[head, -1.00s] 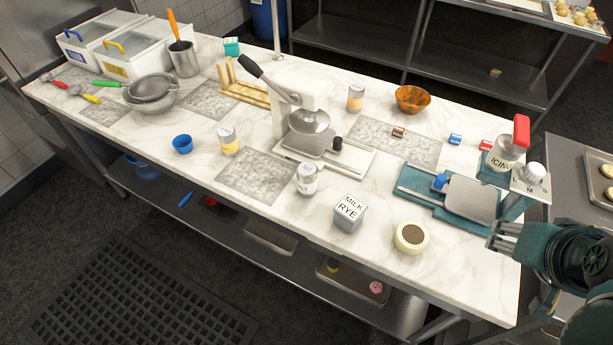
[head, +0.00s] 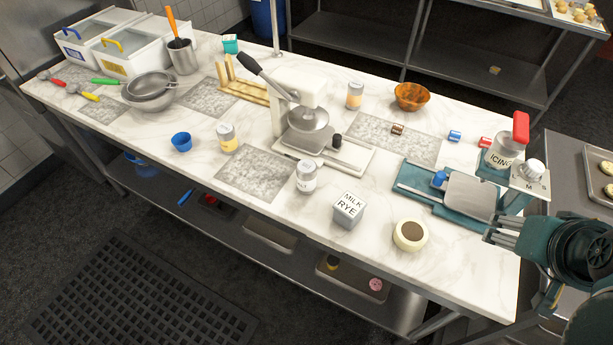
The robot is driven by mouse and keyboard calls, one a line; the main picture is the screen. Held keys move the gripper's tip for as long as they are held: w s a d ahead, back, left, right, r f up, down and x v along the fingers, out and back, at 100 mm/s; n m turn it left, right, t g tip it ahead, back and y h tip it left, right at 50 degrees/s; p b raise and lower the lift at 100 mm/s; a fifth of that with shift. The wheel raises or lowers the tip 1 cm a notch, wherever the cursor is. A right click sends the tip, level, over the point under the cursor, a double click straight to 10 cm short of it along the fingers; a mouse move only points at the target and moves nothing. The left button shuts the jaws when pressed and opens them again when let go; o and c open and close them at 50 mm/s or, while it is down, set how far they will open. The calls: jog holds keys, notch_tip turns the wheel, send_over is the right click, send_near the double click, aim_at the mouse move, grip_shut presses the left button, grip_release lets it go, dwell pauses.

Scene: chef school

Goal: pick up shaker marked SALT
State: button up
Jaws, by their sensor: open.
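A small grey-white shaker (head: 306,177) with dark print on its label stands upright near the front middle of the marble counter. The print is too small to read, so I cannot confirm SALT. Two similar shakers with orange-yellow bands stand farther off, one left of the mixer (head: 228,139) and one behind it (head: 355,96). Their marks are not readable either. My gripper (head: 494,232) is at the counter's right front edge, open and empty, with its fingers pointing left. It is well right of all three shakers.
A box marked MILK RYE (head: 348,210) and a round cream container (head: 411,236) stand between my gripper and the front shaker. The white mixer (head: 300,95) stands mid-counter.

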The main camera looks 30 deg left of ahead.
notch_tip(320, 180, up, 4)
jog(key=r, duration=0.1)
jog(key=m+t+b, duration=0.2)
jog(key=m+t, duration=0.4)
jog(key=m, duration=3)
send_over(303, 173)
jog(key=s, duration=0.5)
jog(key=shift+w+f, duration=0.15)
jog(key=shift+f, duration=2.5)
jog(key=shift+w+f, duration=0.15)
jog(key=shift+f, duration=2.45)
jog(key=shift+w, duration=0.1)
jog(key=shift+b+x, duration=0.3)
jog(key=shift+x, duration=0.9)
